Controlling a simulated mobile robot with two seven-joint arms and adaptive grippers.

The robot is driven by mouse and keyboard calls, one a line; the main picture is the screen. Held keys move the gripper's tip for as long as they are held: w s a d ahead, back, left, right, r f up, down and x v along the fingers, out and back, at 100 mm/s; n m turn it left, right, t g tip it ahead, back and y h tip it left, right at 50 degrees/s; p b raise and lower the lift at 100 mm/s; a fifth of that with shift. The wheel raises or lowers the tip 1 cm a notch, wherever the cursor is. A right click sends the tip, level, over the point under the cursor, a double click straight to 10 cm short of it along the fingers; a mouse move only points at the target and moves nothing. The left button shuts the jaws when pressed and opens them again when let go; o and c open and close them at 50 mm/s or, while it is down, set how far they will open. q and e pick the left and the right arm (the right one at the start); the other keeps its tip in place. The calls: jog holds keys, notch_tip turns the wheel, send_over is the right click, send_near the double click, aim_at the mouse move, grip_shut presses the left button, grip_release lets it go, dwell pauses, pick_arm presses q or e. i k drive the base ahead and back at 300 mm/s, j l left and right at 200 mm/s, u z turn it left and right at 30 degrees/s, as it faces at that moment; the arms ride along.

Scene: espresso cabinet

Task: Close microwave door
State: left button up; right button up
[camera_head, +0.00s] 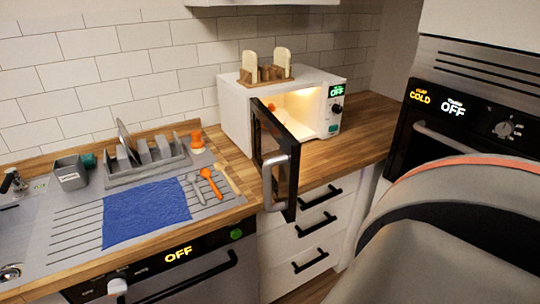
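The white microwave (234,112) stands on the wooden counter against the tiled wall. Its dark door (271,150) is wide open, swung out toward me from the left side of the lit opening. The door's grey handle (270,182) faces left in the picture, and the door's lower end reaches past the counter's front edge. Something orange is partly visible inside the cavity. The control panel (336,108) on the right reads OFF. Neither gripper shows. A large grey rounded shape with an orange stripe fills the lower right and hides what lies behind it.
A wooden rack with bread slices (265,67) sits on the microwave. Left are a dish rack (146,165), blue cloth (146,212), utensils (211,184) and grey container (70,174). Drawers (310,232) lie below. An oven (470,125) stands right. Counter right of the microwave (365,130) is clear.

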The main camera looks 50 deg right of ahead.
aim_at(285, 191)
jog(key=z, duration=0.4)
jog(key=j+z, duration=0.1)
jog(key=z, duration=0.25)
jog(key=j+z, duration=0.1)
jog(key=z, duration=0.7)
